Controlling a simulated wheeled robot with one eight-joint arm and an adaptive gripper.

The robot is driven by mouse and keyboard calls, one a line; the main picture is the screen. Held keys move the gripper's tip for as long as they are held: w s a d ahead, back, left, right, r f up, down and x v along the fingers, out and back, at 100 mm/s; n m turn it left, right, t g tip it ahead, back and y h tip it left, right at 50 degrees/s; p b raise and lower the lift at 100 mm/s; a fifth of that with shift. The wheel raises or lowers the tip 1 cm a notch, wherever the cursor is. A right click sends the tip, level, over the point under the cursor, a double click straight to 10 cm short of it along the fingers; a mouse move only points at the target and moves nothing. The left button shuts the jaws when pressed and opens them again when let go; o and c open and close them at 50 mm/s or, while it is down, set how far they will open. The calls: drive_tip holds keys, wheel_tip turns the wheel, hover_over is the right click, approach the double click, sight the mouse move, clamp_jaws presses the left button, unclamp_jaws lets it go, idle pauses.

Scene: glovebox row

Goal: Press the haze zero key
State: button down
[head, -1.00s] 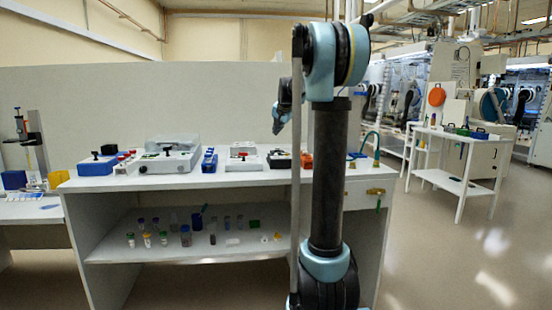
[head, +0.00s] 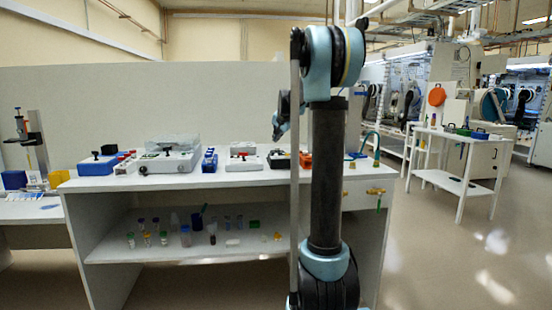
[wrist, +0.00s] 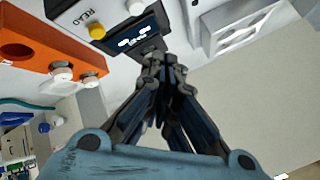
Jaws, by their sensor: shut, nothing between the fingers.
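In the wrist view, a white and dark instrument (wrist: 75,14) has the word READ, a yellow button (wrist: 97,31), a pale round button (wrist: 136,7) and a lit dark display (wrist: 133,38). No label reading haze zero is legible. My gripper (wrist: 152,62) is shut and empty, its tips in front of the instrument's edge just below the display. I cannot tell whether the tips touch it. In the head view, what looks like the same instrument (head: 279,161) stands on the bench; my arm hides part of that area, and the gripper is not clearly visible there.
An orange block (wrist: 45,50) with white-capped vials lies left of the instrument in the wrist view. A white block with openings (wrist: 235,30) is to the right. The bench (head: 225,178) also bears a white analyser (head: 165,160) and a blue rack (head: 209,160).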

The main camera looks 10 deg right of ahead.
drive_tip(key=shift+f, duration=2.35)
drive_tip(key=shift+s+f, duration=0.1)
drive_tip(key=shift+f, duration=0.6)
idle(0.4)
drive_tip(key=shift+r, duration=0.85)
drive_tip(key=shift+r, duration=0.1)
wheel_tip(320, 180, up, 5)
drive_tip(key=shift+f, duration=0.1)
idle(0.6)
idle(0.5)
